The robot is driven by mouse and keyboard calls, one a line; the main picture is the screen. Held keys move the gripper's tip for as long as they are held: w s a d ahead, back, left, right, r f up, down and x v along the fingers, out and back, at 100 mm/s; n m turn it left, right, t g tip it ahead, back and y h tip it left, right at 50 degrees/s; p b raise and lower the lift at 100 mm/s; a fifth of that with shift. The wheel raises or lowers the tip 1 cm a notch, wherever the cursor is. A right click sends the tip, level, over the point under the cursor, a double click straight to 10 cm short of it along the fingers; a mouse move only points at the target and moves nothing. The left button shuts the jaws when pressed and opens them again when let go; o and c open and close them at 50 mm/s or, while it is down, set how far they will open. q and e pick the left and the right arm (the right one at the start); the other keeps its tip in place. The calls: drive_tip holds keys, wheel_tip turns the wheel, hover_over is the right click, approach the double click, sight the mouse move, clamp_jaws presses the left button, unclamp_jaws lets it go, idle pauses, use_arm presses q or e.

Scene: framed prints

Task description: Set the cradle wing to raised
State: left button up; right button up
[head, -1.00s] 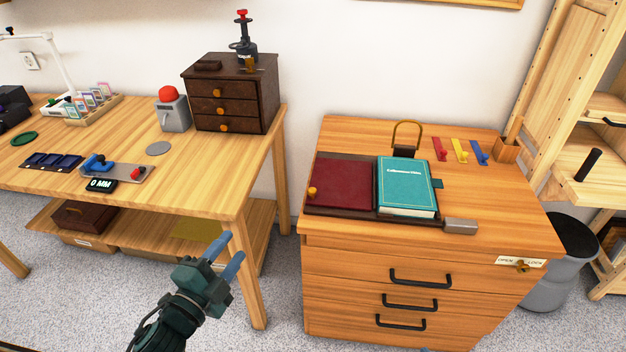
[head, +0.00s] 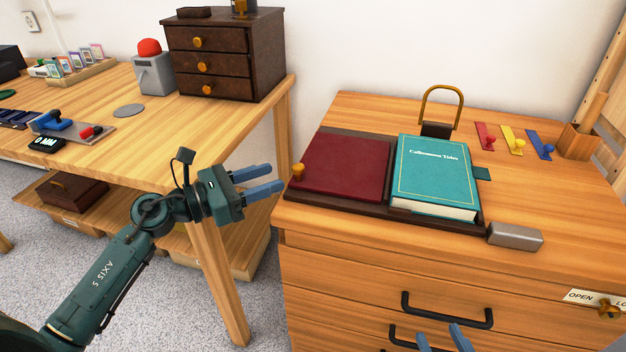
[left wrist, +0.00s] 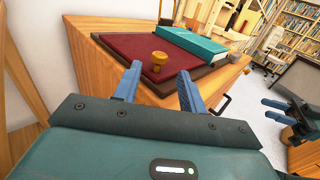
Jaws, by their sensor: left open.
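The cradle is a dark brown base (head: 340,210) on the wooden cabinet. Its wing, a dark red panel (head: 345,165), lies flat on the left side, with a brass knob (head: 298,170) at its left edge. A teal book (head: 435,172) lies closed on the right side. My left gripper (head: 277,178) is open and empty, just left of the knob and apart from it. In the left wrist view, the knob (left wrist: 160,59) shows beyond and between the open fingers. My right gripper (head: 443,338) shows only its fingertips at the bottom edge, spread apart before the drawers.
A grey block (head: 514,236) lies at the cradle's front right corner. A brass loop on a dark block (head: 438,110) stands behind the book. Coloured hooks (head: 513,141) lie at the back right. The workbench (head: 200,130) stands left, with a gap before the cabinet.

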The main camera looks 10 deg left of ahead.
sight(298, 166)
use_arm(q)
drive_tip(key=x, duration=0.7)
drive_tip(key=shift+w+d+r, duration=0.1)
drive_tip(key=shift+c, duration=0.2)
clamp_jaws()
